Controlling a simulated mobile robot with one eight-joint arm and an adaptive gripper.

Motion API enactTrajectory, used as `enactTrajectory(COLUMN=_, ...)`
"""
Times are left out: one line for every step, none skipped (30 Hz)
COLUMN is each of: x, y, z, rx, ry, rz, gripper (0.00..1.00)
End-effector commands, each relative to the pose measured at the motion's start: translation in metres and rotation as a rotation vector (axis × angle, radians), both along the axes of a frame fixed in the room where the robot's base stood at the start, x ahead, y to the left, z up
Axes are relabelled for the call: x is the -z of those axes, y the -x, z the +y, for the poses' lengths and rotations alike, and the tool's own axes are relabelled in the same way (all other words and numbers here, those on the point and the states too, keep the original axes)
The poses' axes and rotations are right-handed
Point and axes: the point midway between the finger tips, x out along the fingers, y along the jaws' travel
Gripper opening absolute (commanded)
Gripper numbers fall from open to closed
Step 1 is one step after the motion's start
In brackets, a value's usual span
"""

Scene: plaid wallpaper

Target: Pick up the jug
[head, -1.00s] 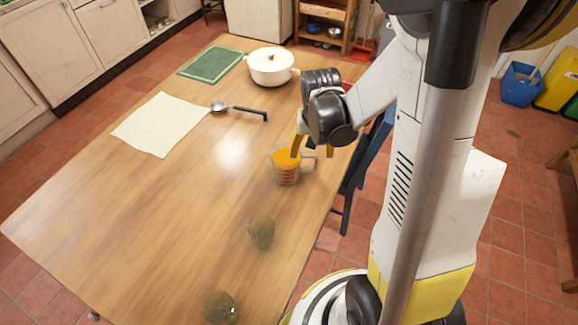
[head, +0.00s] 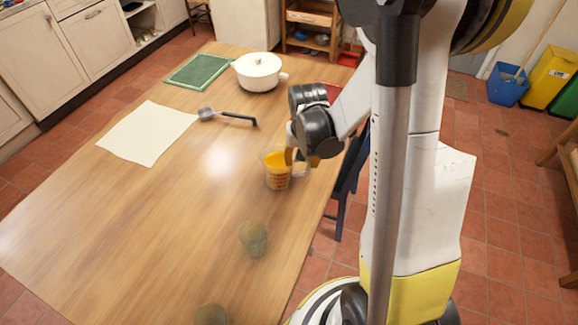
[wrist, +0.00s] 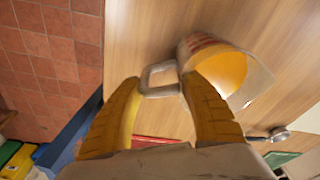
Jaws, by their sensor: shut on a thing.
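The jug (head: 277,171) is a clear measuring cup with red markings and orange contents, near the table's right edge in the head view. It also shows in the wrist view (wrist: 207,51), with its handle (wrist: 160,70) towards my gripper. My gripper (head: 300,159) is at the handle side of the jug, its yellow fingers on either side of the handle. In the wrist view my gripper (wrist: 161,82) is shut on the handle, with one finger beside the jug's wall. I cannot tell whether the jug's base touches the table.
The wooden table (head: 150,220) holds a white lidded pot (head: 258,72), a green board (head: 198,71), a ladle (head: 228,117) and a cream cloth (head: 147,133). Two blurry greenish-brown objects, (head: 254,239) and (head: 211,314), are in front. A dark blue chair (head: 345,185) stands at the right edge.

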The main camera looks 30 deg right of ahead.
Motion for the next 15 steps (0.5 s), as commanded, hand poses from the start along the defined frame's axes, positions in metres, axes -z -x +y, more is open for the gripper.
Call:
enactTrajectory(x=0.0, y=0.001, z=0.0, rx=0.0, ry=0.0, rz=0.001, gripper=0.07)
enactTrajectory(x=0.0, y=0.001, z=0.0, rx=0.0, ry=0.0, rz=0.001, gripper=0.07)
enactTrajectory(x=0.0, y=0.0, z=0.0, rx=0.0, ry=0.001, rz=0.002, gripper=0.07)
enactTrajectory(x=-0.001, y=0.001, z=0.0, rx=0.0, ry=0.001, rz=0.002, gripper=0.07)
enactTrajectory(x=-0.001, y=0.001, z=0.0, rx=0.0, ry=0.001, rz=0.002, gripper=0.07)
enactTrajectory(x=-0.003, y=0.001, z=0.0, rx=0.0, ry=0.001, rz=0.002, gripper=0.07)
enactTrajectory(x=-0.004, y=0.001, z=0.0, rx=0.0, ry=0.0, rz=0.001, gripper=0.07)
enactTrajectory(x=-0.005, y=0.001, z=0.0, rx=0.0, ry=0.0, rz=0.001, gripper=0.07)
enactTrajectory(x=-0.007, y=0.001, z=0.0, rx=0.0, ry=0.0, rz=0.001, gripper=0.07)
enactTrajectory(x=-0.008, y=0.001, z=0.0, rx=0.0, ry=0.001, rz=0.0, gripper=0.07)
enactTrajectory(x=-0.01, y=0.001, z=0.0, rx=0.0, ry=0.001, rz=0.0, gripper=0.07)
enactTrajectory(x=-0.013, y=0.001, z=0.0, rx=0.0, ry=0.001, rz=0.0, gripper=0.07)
enactTrajectory(x=-0.015, y=0.0, z=0.0, rx=0.0, ry=0.001, rz=0.0, gripper=0.07)
enactTrajectory(x=-0.017, y=0.0, z=0.0, rx=0.0, ry=0.001, rz=0.0, gripper=0.07)
enactTrajectory(x=-0.021, y=0.0, z=0.0, rx=0.0, ry=0.001, rz=0.0, gripper=0.07)
